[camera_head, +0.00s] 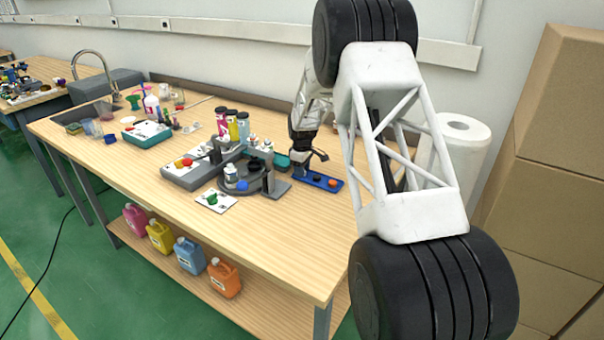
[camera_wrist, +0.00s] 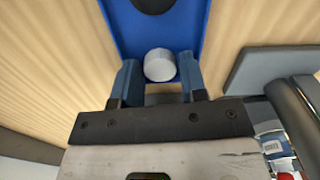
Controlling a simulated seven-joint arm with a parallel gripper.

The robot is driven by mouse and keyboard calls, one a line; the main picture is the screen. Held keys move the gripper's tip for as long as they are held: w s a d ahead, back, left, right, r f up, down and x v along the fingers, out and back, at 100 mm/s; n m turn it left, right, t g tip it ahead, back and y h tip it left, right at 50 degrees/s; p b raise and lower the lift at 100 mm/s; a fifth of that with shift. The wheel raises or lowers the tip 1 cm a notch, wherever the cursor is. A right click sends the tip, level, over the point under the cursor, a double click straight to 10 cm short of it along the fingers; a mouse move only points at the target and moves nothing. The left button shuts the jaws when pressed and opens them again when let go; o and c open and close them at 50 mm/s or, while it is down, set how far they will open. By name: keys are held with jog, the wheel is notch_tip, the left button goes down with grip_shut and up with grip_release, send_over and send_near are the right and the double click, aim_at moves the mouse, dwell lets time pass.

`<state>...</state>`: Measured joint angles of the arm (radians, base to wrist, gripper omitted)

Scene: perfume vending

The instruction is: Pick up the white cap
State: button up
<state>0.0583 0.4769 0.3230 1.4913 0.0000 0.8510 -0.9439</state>
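The white cap (camera_wrist: 159,65) is a small round white piece. In the wrist view it sits at the near end of the blue tray (camera_wrist: 109,16), between the two blue fingertips of my gripper (camera_wrist: 160,76). One finger is on each side, very close to the cap. I cannot tell whether they press on it or stand slightly apart. In the head view my gripper (camera_head: 300,147) points down over the left end of the blue tray (camera_head: 311,177). The cap cannot be made out there.
The tray also holds a black piece (camera_head: 317,178) and an orange one (camera_head: 333,183). A grey bottle station (camera_head: 188,177) and round holder (camera_head: 264,183) stand left of the tray. A paper roll (camera_head: 466,152) is to the right. Bare wood (camera_head: 270,240) lies in front.

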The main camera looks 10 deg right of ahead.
dwell(0.6)
jog(key=c, duration=0.6)
jog(key=shift+o, duration=0.2)
jog(key=shift+r, duration=0.1)
jog(key=shift+r, duration=0.55)
notch_tip(320, 180, up, 2)
jog(key=shift+r, duration=0.1)
jog(key=s, duration=0.5)
jog(key=s+r, duration=0.1)
jog(key=s, duration=0.4)
jog(key=s+a, duration=0.1)
jog(key=s, duration=0.5)
jog(key=shift+r, duration=0.2)
